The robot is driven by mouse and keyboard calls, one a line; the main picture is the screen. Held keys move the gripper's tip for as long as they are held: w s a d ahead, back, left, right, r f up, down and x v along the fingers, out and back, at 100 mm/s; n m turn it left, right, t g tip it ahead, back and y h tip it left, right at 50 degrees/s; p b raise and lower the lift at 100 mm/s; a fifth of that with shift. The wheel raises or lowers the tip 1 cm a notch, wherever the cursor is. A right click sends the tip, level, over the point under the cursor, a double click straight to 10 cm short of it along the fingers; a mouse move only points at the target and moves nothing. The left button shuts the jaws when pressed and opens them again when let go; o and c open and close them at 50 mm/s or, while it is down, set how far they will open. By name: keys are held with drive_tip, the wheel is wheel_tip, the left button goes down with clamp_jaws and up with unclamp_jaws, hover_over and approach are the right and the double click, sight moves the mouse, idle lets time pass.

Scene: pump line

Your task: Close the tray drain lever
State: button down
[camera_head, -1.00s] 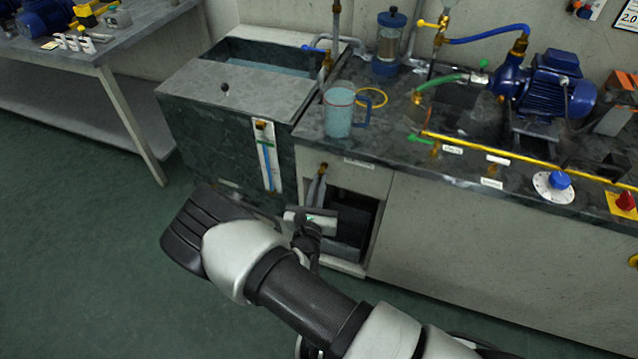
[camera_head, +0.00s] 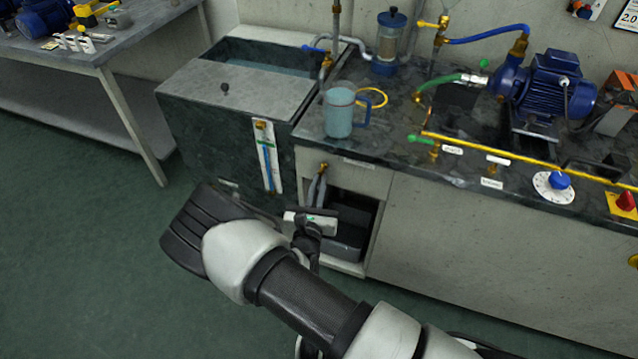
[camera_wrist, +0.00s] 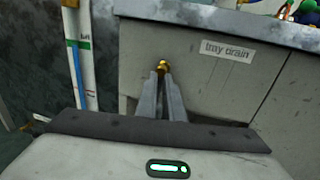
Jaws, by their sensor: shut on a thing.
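The tray drain fitting is a small brass piece on the grey cabinet front. It shows in the wrist view (camera_wrist: 160,64) beside the "tray drain" label (camera_wrist: 227,50), and in the head view (camera_head: 323,166). My gripper (camera_wrist: 161,76) reaches up to it from below, its two grey fingers closed together at the brass piece. In the head view my gripper (camera_head: 321,174) is at the same spot, above the cabinet opening. The fingertips are shut on the tray drain lever. The fingers hide most of the lever, so its angle cannot be told.
A dark bin (camera_head: 347,240) sits in the cabinet opening below my gripper. A stone sink (camera_head: 222,130) with a gauge strip (camera_head: 268,160) stands to the left. On the counter are a blue jug (camera_head: 339,115) and a blue pump (camera_head: 552,90). The floor at left is clear.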

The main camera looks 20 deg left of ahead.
idle(0.8)
drive_tip(key=shift+s+d+r+n+g+h+p, duration=0.15)
drive_tip(key=shift+r+n+g+h+p, duration=0.6)
drive_tip(key=shift+n, duration=1.85)
drive_tip(key=shift+w+d+f+n+t+h+p, duration=0.15)
drive_tip(key=shift+n+h+p, duration=0.25)
drive_tip(key=shift+n+p, duration=1.55)
drive_tip(key=shift+s+d+r+n+g+h+p, duration=0.1)
drive_tip(key=shift+d+r+n+g+h+p, duration=0.3)
drive_tip(key=shift+n, duration=2.85)
drive_tip(key=shift+a+f+h, duration=0.1)
drive_tip(key=shift+a+h, duration=0.1)
drive_tip(key=shift+h, duration=0.05)
drive_tip(key=c, duration=1.9)
unclamp_jaws()
drive_tip(key=shift+o, duration=0.2)
